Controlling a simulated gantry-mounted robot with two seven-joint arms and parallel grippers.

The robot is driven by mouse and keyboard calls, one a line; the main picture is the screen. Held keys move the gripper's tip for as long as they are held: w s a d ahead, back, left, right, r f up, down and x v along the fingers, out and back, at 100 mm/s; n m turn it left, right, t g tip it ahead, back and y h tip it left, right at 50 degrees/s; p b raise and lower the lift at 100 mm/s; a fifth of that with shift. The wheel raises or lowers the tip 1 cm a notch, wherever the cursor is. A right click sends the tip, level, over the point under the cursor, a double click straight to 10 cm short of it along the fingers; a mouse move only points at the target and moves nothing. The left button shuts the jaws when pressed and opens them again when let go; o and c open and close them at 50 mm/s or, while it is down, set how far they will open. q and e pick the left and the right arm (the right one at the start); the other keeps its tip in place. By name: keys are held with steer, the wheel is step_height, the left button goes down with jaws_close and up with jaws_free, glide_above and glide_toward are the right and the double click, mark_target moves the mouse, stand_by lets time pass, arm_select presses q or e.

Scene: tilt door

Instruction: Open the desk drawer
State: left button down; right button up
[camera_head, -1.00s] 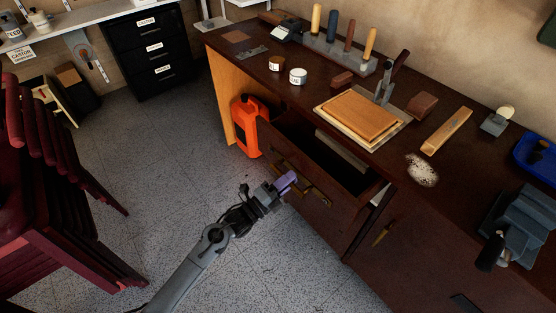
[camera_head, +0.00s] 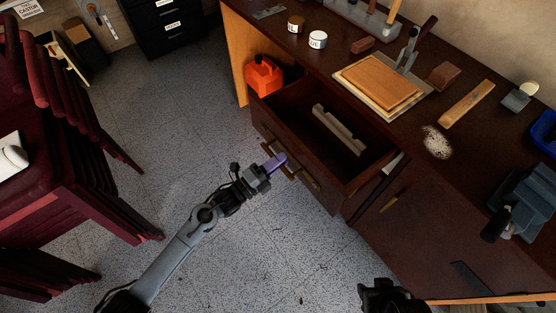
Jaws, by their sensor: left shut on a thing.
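The desk drawer (camera_head: 352,182) stands pulled out from the dark brown desk (camera_head: 416,150), and its inside shows. A pale long block (camera_head: 339,130) lies in it. My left gripper (camera_head: 277,162), with purple fingers, is at the drawer's front and shut on the brass handle (camera_head: 305,177); the fingers hide part of the handle. My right gripper (camera_head: 388,298) shows only in part at the bottom edge, dark and away from the desk drawer; its fingers are not clear.
Stacked dark red chairs (camera_head: 75,165) stand at the left. An orange canister (camera_head: 264,77) is beside the drawer's far side. A cutting board (camera_head: 383,82), a vise (camera_head: 525,205) and jars are on the desk top. The speckled floor between chairs and desk is open.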

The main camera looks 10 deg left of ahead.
arm_select(q)
steer(key=c, duration=1.1)
jaws_free()
steer(key=shift+c, duration=0.2)
steer(key=p+v, duration=0.3)
steer(key=v, duration=0.8)
steer(key=shift+d, duration=0.1)
